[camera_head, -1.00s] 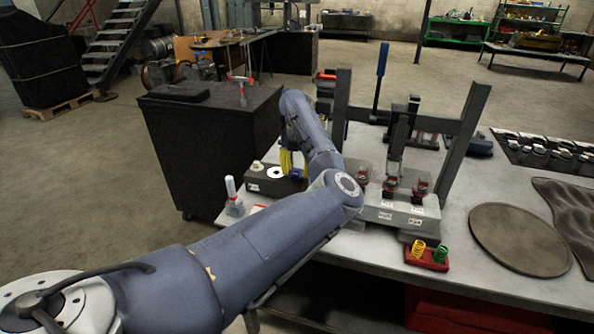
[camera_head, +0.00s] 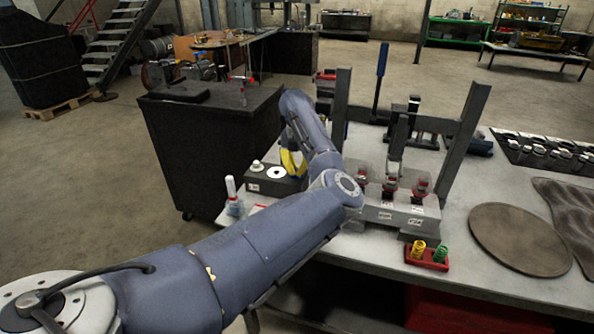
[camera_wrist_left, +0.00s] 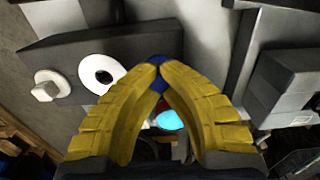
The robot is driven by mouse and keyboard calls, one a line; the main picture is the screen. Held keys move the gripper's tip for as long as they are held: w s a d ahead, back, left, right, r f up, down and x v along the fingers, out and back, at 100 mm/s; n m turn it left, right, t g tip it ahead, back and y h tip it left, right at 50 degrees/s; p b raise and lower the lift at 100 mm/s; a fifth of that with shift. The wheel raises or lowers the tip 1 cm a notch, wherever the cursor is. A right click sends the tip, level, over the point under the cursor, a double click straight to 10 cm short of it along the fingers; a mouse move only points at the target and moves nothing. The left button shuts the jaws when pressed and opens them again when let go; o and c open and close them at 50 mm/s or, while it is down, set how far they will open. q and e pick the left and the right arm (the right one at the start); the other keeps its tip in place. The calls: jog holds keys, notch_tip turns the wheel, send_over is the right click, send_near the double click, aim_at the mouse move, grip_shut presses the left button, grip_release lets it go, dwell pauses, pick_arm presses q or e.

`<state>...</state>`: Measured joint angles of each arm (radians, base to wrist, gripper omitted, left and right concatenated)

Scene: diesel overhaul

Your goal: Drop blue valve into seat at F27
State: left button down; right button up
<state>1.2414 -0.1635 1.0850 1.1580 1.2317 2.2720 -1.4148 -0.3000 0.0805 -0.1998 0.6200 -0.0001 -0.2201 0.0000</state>
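My left gripper (camera_head: 291,162) has yellow fingers and is above the dark block on the bench. In the left wrist view its fingertips (camera_wrist_left: 158,75) meet around a dark blue part (camera_wrist_left: 157,61), which looks like the blue valve, mostly hidden by the fingers. A bright light-blue oval (camera_wrist_left: 170,120) shows between the fingers; I cannot tell if it belongs to the same part. The dark block (camera_wrist_left: 120,33) carries a white ring (camera_wrist_left: 97,73) and a white knob (camera_wrist_left: 47,87). The grey block (camera_head: 400,214) has small labels too small to read, so F27 cannot be picked out. My right gripper is not in view.
A dark upright frame (camera_head: 466,140) stands behind the grey block. A red tray (camera_head: 427,258) with a yellow and a green spring sits at the front edge. A round brown mat (camera_head: 518,239) lies at right. A white-topped bottle (camera_head: 231,190) stands at the left edge.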

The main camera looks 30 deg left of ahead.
pick_arm(q)
jog(key=shift+r, duration=0.1)
jog(key=shift+r, duration=2.85)
